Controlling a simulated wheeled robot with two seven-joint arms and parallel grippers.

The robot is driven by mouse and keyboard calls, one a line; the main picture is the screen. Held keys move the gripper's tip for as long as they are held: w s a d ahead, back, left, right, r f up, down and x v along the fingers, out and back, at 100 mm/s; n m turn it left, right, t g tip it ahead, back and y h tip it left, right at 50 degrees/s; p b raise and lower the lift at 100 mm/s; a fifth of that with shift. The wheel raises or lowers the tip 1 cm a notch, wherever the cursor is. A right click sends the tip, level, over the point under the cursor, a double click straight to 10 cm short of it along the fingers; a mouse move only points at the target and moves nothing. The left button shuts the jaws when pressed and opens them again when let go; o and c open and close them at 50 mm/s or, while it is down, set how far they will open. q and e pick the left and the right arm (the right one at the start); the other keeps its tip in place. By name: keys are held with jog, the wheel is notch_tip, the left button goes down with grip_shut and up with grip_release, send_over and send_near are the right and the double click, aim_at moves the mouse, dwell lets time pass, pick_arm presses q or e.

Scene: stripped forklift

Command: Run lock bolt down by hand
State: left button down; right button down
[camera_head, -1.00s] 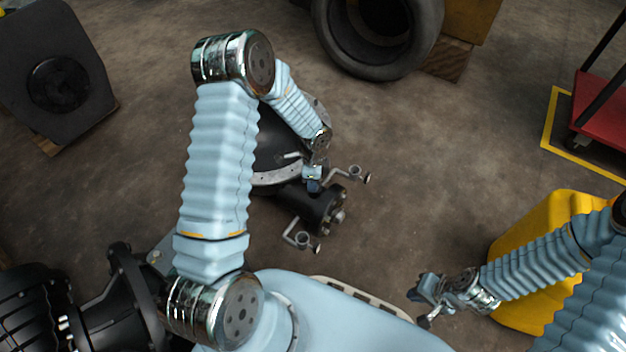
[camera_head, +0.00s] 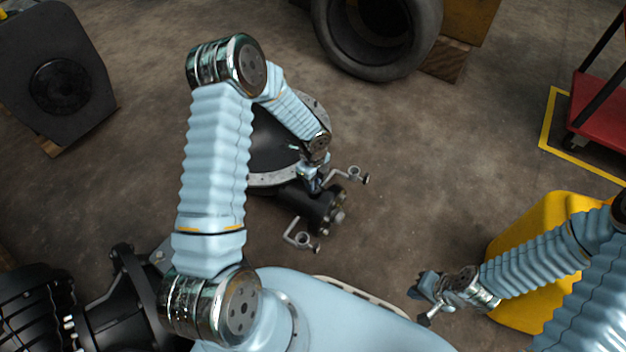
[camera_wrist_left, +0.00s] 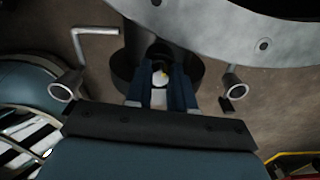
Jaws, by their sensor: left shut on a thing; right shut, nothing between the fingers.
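My left gripper (camera_head: 310,182) is over the black cylindrical housing (camera_head: 322,207) beside the large round flanged part. In the left wrist view its two dark blue fingers (camera_wrist_left: 161,92) are shut on a small pale piece with a yellowish mark, which I take as the lock bolt (camera_wrist_left: 160,76). The fingers hide most of it, and how deep it sits cannot be told. The dark round housing (camera_wrist_left: 190,78) lies around and behind the fingertips. My right gripper (camera_head: 424,290) is shut and empty, low at the right, away from the housing.
A yellow container (camera_head: 520,250) stands behind my right arm. A tyre (camera_head: 380,35) lies at the back. Floor right of the housing is clear.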

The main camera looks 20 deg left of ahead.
pick_arm(q)
jog(key=shift+r, duration=0.1)
jog(key=c, duration=1)
grip_release()
jog(key=shift+o, duration=0.2)
notch_tip(320, 180, up, 14)
jog(key=p, duration=0.2)
jog(key=shift+p, duration=0.3)
